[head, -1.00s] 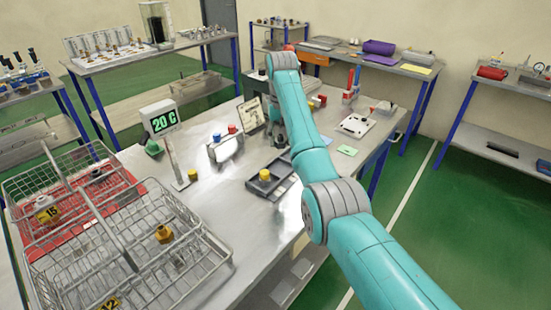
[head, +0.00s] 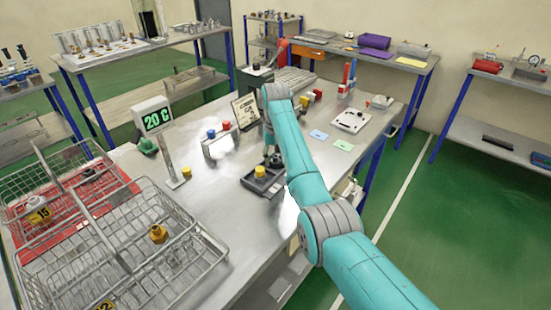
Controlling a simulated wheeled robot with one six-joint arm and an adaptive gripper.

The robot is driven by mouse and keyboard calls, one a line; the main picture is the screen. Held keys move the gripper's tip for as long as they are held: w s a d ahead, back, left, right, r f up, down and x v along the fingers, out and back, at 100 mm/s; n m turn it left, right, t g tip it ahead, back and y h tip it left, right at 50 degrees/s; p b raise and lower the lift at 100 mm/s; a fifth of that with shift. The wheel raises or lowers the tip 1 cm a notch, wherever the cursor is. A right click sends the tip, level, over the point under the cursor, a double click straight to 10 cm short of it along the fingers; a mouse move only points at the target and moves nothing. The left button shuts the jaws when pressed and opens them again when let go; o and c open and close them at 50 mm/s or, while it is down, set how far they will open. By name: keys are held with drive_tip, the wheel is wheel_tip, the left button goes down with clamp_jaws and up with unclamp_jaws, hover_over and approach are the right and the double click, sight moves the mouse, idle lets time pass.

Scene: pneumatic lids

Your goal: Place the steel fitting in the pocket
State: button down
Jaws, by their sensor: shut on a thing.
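My gripper (head: 272,156) points down over the back part of a small dark tray (head: 248,184) on the steel bench. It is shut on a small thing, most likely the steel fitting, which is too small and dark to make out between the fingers. A yellow-topped piece (head: 260,172) stands in the tray, just in front of and left of my gripper. The pocket cannot be told apart; the tray's back part is partly hidden by my gripper and arm. Whether the held thing touches the tray cannot be told.
Wire baskets (head: 180,215) fill the bench's left side, one holding a brass fitting (head: 158,233). A "20 C" display (head: 157,119), a stand with blue and red caps (head: 218,145) and a sign card (head: 245,111) stand behind. Blue (head: 319,135) and green (head: 343,145) cards lie right.

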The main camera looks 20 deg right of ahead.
sight(275, 156)
drive_tip(key=c, duration=0.9)
unclamp_jaws()
drive_tip(key=shift+f, duration=0.1)
wheel_tip(275, 156, up, 12)
